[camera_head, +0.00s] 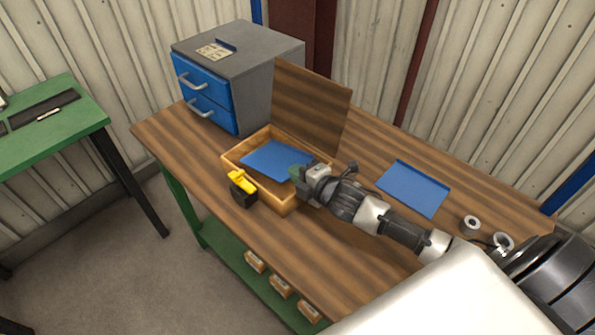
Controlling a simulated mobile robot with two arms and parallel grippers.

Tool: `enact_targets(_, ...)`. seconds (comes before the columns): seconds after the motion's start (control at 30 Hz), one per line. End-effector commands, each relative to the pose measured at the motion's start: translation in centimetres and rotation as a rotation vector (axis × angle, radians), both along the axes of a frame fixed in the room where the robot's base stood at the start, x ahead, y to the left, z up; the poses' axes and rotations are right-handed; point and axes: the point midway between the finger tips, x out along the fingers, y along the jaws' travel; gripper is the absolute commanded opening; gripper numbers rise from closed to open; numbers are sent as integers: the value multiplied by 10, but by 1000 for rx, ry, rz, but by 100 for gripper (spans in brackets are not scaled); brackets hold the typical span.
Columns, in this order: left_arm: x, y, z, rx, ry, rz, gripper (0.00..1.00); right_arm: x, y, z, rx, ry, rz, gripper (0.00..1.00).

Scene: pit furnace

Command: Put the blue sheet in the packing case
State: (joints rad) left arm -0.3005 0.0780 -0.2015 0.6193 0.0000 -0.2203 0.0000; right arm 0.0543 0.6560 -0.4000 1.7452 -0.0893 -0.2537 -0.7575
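The packing case (238,177) is a shallow wooden box, open, with its wooden lid (312,108) standing up at the back. One blue sheet (268,158) lies inside the case, its right end partly hidden by my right gripper. A second blue sheet (413,188) lies flat on the table to the right of the case. My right gripper (298,176) is over the right part of the case, at the edge of the sheet inside. Its fingers are small and partly hidden, so I cannot tell whether they hold the sheet. My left gripper is not in view.
The case stands on a wooden workbench (178,138). A yellow and black object (242,188) is at its front left side. A grey cabinet with blue drawers (240,62) stands behind left. Small rolls (470,224) lie at right. A green table (60,128) is far left.

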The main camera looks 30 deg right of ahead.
Motion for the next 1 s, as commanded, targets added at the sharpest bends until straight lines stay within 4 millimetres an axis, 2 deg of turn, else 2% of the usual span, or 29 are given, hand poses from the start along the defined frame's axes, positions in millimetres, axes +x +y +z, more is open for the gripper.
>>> enact_targets(0.07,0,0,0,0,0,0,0,0,0,0,0,0,0,0)
enact_targets(0.27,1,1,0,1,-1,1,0,0,0,0,0,1,0,28)
enact_targets(0.6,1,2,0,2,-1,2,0,-1,1,-3,1,8,0,28)
enact_targets(0.77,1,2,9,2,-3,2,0,-2,0,10,1,8,1,28)
enact_targets(1.0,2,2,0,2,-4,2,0,-47,-12,18,-2,8,1,28)
